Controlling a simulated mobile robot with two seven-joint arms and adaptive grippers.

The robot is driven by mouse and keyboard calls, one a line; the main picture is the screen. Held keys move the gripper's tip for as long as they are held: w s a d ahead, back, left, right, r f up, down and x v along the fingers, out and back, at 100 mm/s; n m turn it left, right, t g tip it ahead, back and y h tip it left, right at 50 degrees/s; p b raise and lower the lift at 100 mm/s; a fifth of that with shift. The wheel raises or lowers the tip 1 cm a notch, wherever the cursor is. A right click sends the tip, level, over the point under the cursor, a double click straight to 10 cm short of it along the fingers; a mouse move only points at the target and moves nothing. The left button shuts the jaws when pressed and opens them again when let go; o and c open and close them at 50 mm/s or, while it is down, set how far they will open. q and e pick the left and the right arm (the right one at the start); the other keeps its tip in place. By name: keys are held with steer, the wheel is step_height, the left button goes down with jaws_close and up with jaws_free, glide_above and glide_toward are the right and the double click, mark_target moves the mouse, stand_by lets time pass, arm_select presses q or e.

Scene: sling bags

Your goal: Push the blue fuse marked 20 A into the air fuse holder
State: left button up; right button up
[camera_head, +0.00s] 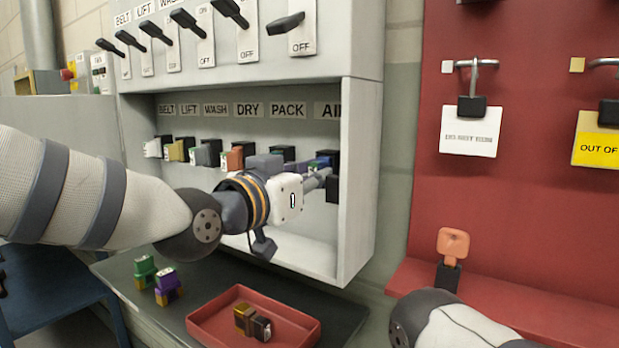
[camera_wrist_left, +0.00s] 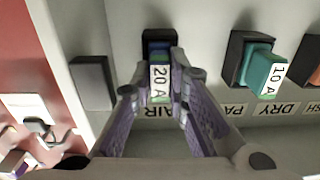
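The blue fuse (camera_wrist_left: 159,78), with a white label reading 20 A, is at the mouth of the black air fuse holder (camera_wrist_left: 152,37) in the left wrist view. The AIR label shows beside it, partly covered by my fingers. My left gripper (camera_wrist_left: 158,85) has its two fingers closed against the sides of the fuse. In the head view my left gripper (camera_head: 318,180) reaches into the grey cabinet at the AIR position, and a bit of blue fuse (camera_head: 321,161) shows there. How deep the fuse sits is hard to tell. My right gripper is out of view.
A row of holders with coloured fuses runs left of AIR, including a teal 10 A fuse (camera_wrist_left: 260,70) at PACK. A red tray (camera_head: 200,326) holds small fuses. Green (camera_head: 145,272) and purple (camera_head: 167,283) fuses stand on the dark shelf. A red lockout board (camera_head: 520,215) stands right.

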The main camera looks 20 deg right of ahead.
arm_select(q)
steer(key=o, duration=0.5)
steer(key=shift+s+a, duration=0.1)
steer(key=shift+a, duration=0.05)
steer(key=v, duration=1.2)
